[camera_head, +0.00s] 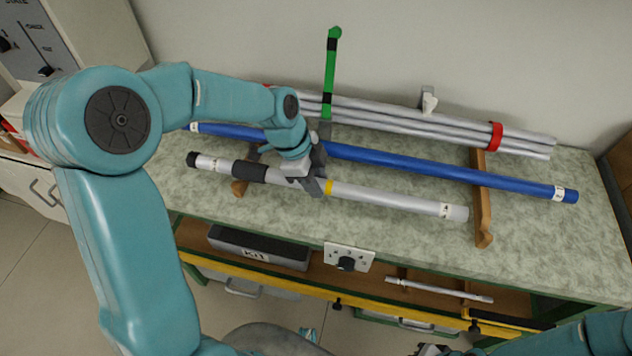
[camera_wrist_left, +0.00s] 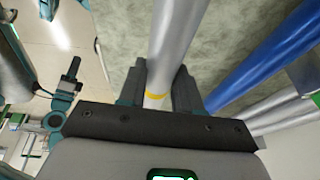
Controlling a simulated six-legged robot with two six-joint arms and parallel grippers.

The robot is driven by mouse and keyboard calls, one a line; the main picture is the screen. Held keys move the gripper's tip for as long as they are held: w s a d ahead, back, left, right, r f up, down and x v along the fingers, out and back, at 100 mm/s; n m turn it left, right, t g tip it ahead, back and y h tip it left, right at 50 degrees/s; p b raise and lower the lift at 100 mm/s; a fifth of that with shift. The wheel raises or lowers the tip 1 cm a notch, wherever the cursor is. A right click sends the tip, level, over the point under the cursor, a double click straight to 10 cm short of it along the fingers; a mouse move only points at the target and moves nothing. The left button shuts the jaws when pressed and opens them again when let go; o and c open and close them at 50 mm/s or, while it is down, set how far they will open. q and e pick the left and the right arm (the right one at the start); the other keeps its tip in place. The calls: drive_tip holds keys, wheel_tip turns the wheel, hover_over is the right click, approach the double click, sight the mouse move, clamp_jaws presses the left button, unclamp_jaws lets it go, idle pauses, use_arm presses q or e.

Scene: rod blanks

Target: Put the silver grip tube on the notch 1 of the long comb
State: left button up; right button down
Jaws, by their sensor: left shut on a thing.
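The silver grip tube (camera_head: 385,197) has a black grip sleeve, a yellow band and white labels near its ends. My left gripper (camera_head: 318,180) is shut on it near the yellow band; the wrist view shows the tube (camera_wrist_left: 176,40) between both fingers (camera_wrist_left: 168,88). Two wooden combs show under the rods, one at the left (camera_head: 239,188) and a longer-looking one at the right (camera_head: 482,205). The tube's right end stops just left of the right comb; whether it touches either comb I cannot tell. My right gripper (camera_head: 432,350) is only partly in view at the bottom edge.
A blue rod (camera_head: 420,165) lies across both combs behind the tube. Behind it lie several grey rods with a red band (camera_head: 495,136) and an upright green rod (camera_head: 331,75). A dark box (camera_head: 258,247), a socket plate (camera_head: 349,257) and a thin rod (camera_head: 440,290) are below.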

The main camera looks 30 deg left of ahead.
use_arm(q)
drive_tip(key=shift+f, duration=0.65)
drive_tip(key=shift+r, duration=0.1)
drive_tip(key=shift+f+b, duration=0.65)
drive_tip(key=shift+b, duration=0.1)
drive_tip(key=o, duration=1.1)
